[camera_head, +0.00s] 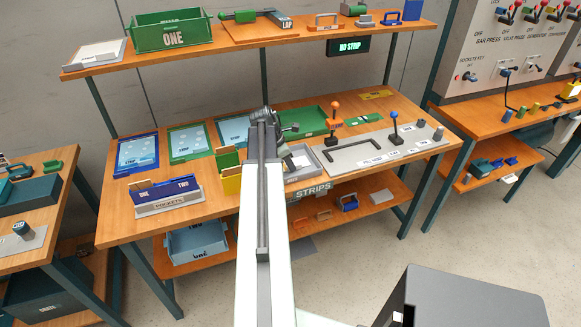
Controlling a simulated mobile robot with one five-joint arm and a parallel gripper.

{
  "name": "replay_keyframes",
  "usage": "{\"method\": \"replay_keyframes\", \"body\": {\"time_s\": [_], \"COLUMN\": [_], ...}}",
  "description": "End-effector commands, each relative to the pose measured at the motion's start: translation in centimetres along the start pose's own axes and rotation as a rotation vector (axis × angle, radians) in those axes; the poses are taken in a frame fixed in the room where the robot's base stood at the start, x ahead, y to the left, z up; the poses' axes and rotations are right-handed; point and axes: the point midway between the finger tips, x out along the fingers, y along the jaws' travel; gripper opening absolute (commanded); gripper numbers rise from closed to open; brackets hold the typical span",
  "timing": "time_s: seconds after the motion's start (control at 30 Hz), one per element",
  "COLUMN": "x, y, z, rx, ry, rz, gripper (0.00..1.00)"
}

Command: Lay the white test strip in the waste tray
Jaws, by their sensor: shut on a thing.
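My gripper (282,127) is at the far end of my arm, over the middle of the workbench, just in front of a green tray (312,118). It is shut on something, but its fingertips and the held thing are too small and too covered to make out. I cannot pick out the white test strip for sure. A grey tray (304,173) with a pale piece at its back stands just right of my arm, by the STRIPS label (313,190). I cannot tell which tray is the waste tray.
A grey plate (352,155) with an orange-topped lever (334,113) and a blue-topped lever (395,125) stands to the right. Yellow and green pocket holders (231,182) stand close left of my arm. A shelf (225,41) spans above the bench's back. A screen (348,46) reads NO STRIP.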

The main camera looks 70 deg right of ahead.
Motion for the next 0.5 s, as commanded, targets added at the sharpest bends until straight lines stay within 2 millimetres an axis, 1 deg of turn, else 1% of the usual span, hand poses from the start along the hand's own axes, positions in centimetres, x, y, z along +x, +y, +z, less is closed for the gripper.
{"method": "replay_keyframes", "body": {"time_s": [0.13,0.17,0.2,0.23,0.5], "x": [0.4,0.39,0.3,0.3,0.35], "y": [0.0,-0.01,-0.02,-0.02,-0.07], "z": [-0.17,-0.13,-0.04,-0.01,0.13], "rx": [0.0,0.0,0.001,0.001,0.003], "ry": [0.0,0.0,0.0,0.0,0.0], "rz": [0.0,0.0,0.0,-0.001,-0.001], "gripper": [0.0,0.09,0.2,0.28,0.28]}}
